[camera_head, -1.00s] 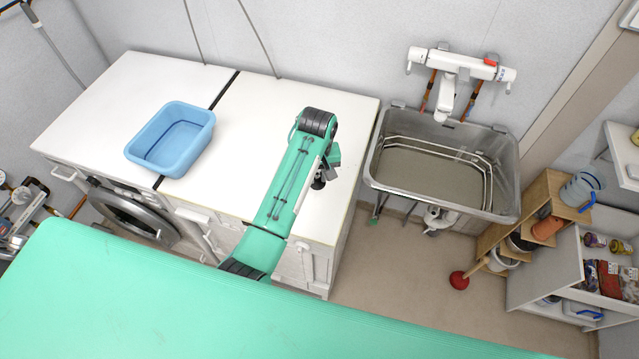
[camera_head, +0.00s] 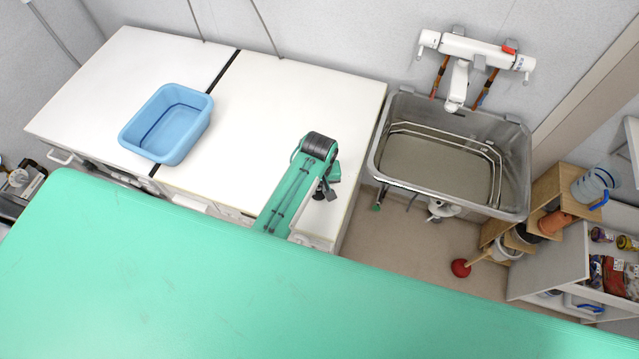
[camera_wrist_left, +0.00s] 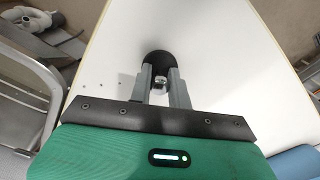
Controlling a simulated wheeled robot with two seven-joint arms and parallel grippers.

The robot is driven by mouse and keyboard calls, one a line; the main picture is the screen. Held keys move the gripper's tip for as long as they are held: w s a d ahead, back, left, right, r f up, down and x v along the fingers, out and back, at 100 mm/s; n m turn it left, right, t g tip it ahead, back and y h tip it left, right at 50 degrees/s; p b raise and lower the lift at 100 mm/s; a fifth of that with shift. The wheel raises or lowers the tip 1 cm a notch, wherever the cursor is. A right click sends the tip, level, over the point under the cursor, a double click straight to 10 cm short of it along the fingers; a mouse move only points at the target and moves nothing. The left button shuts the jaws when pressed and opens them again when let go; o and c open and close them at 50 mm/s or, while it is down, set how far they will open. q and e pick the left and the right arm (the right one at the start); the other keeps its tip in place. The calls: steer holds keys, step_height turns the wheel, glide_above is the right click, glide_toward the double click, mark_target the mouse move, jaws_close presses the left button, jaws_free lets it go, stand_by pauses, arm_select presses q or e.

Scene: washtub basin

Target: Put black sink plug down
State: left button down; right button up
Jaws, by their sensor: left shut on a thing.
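The black sink plug (camera_wrist_left: 158,63) is a round black piece between the fingertips of my left gripper (camera_wrist_left: 160,84) in the left wrist view. The gripper is shut on it, over the white countertop (camera_wrist_left: 215,60). I cannot tell whether the plug touches the countertop. In the head view my left gripper (camera_head: 325,192) hangs over the right part of the counter, near its right edge, and the plug is hard to make out there. My right gripper is not in view.
A blue basin (camera_head: 168,125) stands on the left of the counter. A metal sink (camera_head: 440,165) with a white tap (camera_head: 460,85) is to the right, past a gap. Wooden shelves and a red plunger (camera_head: 461,268) stand at the far right. The counter's middle is clear.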

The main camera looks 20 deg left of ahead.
arm_select(q)
steer(key=shift+s, duration=0.2)
steer(key=shift+f, duration=0.1)
steer(key=c, duration=1.4)
jaws_free()
steer(key=shift+o, duration=0.4)
steer(key=shift+w+f, duration=0.15)
steer(key=shift+w, duration=0.1)
steer(key=shift+s+r, duration=0.15)
steer(key=shift+r, duration=0.25)
steer(key=shift+r+b, duration=0.3)
steer(key=shift+r, duration=0.1)
step_height(320, 180, up, 11)
steer(key=b, duration=0.2)
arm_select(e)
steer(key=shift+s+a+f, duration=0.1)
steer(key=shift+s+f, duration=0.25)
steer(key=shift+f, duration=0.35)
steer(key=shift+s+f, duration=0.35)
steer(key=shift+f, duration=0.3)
